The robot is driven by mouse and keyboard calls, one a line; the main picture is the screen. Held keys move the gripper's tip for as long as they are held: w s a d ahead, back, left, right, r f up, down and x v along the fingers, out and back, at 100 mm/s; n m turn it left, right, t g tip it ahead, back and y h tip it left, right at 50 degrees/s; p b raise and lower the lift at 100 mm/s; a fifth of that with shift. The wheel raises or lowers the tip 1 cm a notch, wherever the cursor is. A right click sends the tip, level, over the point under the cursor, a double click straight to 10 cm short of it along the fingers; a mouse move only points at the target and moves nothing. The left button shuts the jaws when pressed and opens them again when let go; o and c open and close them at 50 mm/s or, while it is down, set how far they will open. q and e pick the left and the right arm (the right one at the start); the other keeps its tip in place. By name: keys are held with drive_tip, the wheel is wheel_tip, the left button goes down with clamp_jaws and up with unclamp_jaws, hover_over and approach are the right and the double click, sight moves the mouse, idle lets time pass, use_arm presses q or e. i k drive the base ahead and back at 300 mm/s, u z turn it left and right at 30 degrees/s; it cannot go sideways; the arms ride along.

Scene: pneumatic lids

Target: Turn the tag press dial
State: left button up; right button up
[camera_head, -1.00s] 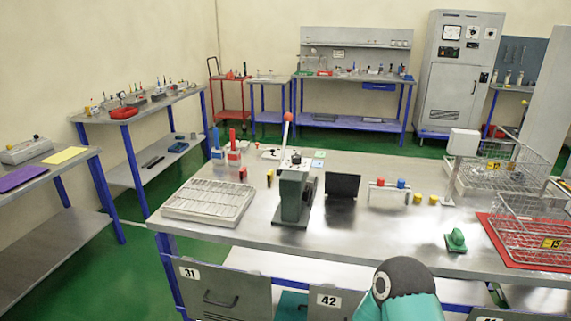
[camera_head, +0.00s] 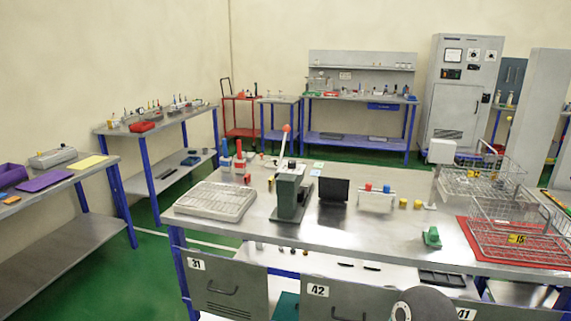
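The tag press (camera_head: 289,196) stands on the steel workbench (camera_head: 370,222), left of the bench's middle. It has a dark grey-green body and a long lever ending in a red ball (camera_head: 286,128), which points up. A dark rounded part shows on the press's right side. It is too small to tell whether this is the dial. Neither of my grippers is in view. A rounded dark part of my own arm shows at the bottom edge, right of the middle.
A grey compartment tray (camera_head: 216,201) lies left of the press. A black panel (camera_head: 333,190) and a stand with red and blue caps (camera_head: 376,198) are to its right. Wire baskets (camera_head: 515,215) and a red mat (camera_head: 478,243) fill the right end. The bench's front strip is mostly clear.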

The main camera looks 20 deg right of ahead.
sight(291, 164)
drive_tip(key=z, duration=0.1)
drive_tip(key=i, duration=0.9)
drive_tip(key=u, duration=0.05)
